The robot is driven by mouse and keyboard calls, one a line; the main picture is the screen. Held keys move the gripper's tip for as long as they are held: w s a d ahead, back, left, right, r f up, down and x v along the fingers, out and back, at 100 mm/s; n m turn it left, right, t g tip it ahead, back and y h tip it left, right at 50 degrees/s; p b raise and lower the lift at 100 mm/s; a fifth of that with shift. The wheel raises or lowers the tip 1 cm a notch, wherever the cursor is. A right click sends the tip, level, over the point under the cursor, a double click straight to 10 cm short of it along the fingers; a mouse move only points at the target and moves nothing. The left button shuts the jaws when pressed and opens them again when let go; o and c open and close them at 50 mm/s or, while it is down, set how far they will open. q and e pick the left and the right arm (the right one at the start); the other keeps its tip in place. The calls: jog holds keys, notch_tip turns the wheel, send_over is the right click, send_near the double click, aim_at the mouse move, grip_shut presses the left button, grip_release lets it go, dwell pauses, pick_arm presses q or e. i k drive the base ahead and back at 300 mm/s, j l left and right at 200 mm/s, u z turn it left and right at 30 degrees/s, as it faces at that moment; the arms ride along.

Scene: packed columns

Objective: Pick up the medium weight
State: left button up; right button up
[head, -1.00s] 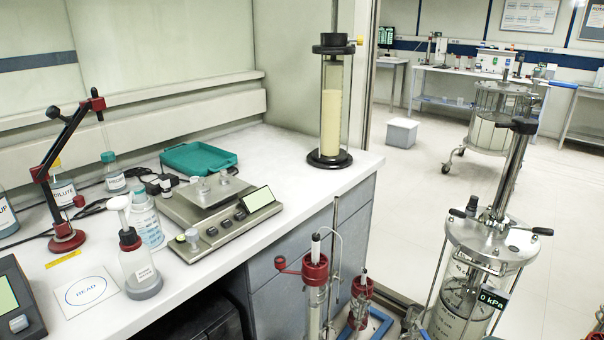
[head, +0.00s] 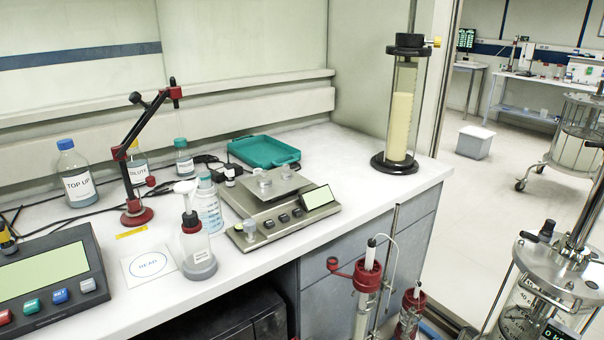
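A flat balance (head: 285,226) with a small screen stands on the white bench in the head view. Two small pale metal pieces that look like weights sit on its pan, one at the left (head: 264,180) and one at the right (head: 286,170). A third small pale piece (head: 250,230) sits at the balance's front left corner. They are too small here to tell which is the medium weight. Neither of my grippers is in view.
A teal tray (head: 264,152) lies behind the balance. A wash bottle (head: 197,250), a labelled bottle (head: 209,205) and a red-based jointed stand (head: 137,215) are to its left. A tall sand column (head: 402,110) stands right. Bare bench (head: 345,165) lies between balance and column.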

aim_at(286, 175)
jog(key=i+l, duration=0.65)
jog(key=i, duration=0.1)
